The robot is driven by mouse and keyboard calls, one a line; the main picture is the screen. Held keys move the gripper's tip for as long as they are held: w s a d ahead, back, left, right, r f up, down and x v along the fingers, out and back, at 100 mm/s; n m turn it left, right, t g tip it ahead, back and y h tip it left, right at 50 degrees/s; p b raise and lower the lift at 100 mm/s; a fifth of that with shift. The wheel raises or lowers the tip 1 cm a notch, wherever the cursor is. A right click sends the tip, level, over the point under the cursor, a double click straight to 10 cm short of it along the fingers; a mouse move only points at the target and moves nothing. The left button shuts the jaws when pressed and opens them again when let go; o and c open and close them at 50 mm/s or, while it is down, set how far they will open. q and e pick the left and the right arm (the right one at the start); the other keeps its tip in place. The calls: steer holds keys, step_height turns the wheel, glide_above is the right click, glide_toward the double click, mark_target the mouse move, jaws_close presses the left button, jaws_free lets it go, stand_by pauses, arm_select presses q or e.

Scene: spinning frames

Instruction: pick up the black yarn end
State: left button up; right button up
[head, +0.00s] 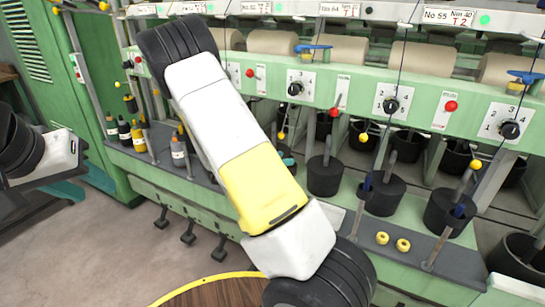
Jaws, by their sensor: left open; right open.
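Thin dark yarns run down the front of the green spinning frame (330,97). One dark yarn (401,58) crosses the panel near a black knob, and another is at the far right. I cannot tell which one is the black yarn end or where it stops. One of my arms, with white and yellow links, crosses the middle of the view and hides part of the frame. A black and white part of mine is at the left edge. Neither gripper's fingers show.
Black cylindrical pots (325,176) stand in a row on the lower ledge. Small bottles (178,152) stand at its left. Two yellow rings (393,242) lie on the ledge. A round wooden top with a yellow rim (215,292) is at the bottom. Grey floor (125,255) is open at left.

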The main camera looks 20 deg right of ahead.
steer(key=x, duration=0.6)
steer(key=shift+s+d, duration=0.25)
steer(key=shift+d, duration=0.2)
jaws_close()
